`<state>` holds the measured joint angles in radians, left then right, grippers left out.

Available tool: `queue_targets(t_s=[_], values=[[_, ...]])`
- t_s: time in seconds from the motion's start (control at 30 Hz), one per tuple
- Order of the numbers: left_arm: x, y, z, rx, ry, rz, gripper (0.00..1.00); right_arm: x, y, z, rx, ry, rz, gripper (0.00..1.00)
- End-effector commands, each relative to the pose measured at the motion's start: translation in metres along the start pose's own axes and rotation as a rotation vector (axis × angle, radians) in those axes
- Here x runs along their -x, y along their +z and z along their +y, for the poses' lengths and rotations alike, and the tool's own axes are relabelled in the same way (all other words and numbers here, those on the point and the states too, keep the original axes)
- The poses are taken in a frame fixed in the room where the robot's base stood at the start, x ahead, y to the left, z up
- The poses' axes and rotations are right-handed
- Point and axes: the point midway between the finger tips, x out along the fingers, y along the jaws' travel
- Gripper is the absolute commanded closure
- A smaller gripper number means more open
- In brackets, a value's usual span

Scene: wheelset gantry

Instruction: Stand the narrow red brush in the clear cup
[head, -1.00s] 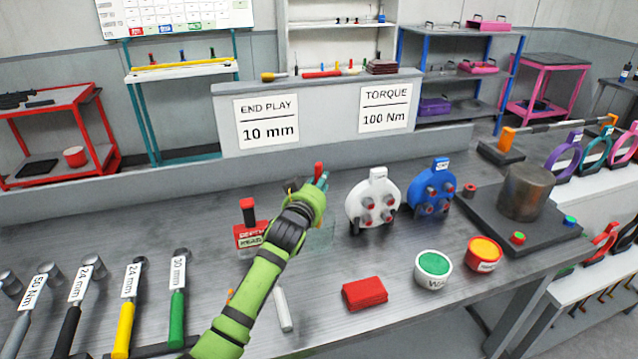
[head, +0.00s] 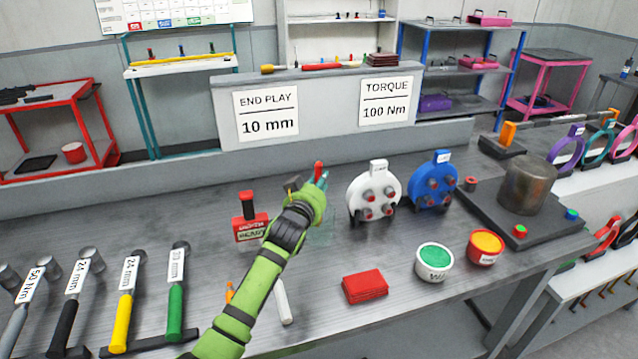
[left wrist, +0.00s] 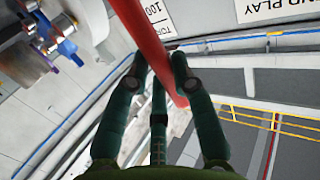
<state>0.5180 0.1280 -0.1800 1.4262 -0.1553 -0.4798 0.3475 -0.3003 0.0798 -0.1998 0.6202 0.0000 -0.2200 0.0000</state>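My left gripper (head: 321,181) is raised above the bench, its teal fingers pointing away from me. In the left wrist view its fingers (left wrist: 160,75) are closed around the long red brush (left wrist: 148,35), which runs slanting between them. In the head view only a short red piece of the brush (head: 318,167) shows above the fingers; the rest is hidden by the gripper. The clear cup (head: 324,235) is very faint on the bench, just right of my left forearm and below the gripper; the arm hides part of it. My right gripper is not in view.
A white disc stand (head: 374,190) and a blue one (head: 433,183) stand right of the gripper. A red block (head: 365,287), a green-topped tub (head: 435,262) and a red tub (head: 484,247) lie nearer. Several hammers (head: 125,305) are at left; a red-based stand (head: 249,226) is behind my arm.

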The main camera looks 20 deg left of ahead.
Motion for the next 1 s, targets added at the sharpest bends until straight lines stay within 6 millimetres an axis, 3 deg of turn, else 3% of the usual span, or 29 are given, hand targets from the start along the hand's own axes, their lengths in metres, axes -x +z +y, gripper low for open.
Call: queue_targets(t_s=[0.03,0.07,0.57,1.0], values=[[0.0,0.0,0.0,0.0,0.0,0.001,0.59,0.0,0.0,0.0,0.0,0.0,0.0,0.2],[0.0,0.0,0.0,0.0,0.0,0.001,0.48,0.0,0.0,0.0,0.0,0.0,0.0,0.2],[0.009,0.001,0.0,0.0,0.0,0.0,0.48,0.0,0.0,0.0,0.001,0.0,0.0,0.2],[0.083,0.001,0.0,0.001,0.001,0.0,0.48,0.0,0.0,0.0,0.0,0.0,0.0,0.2]])
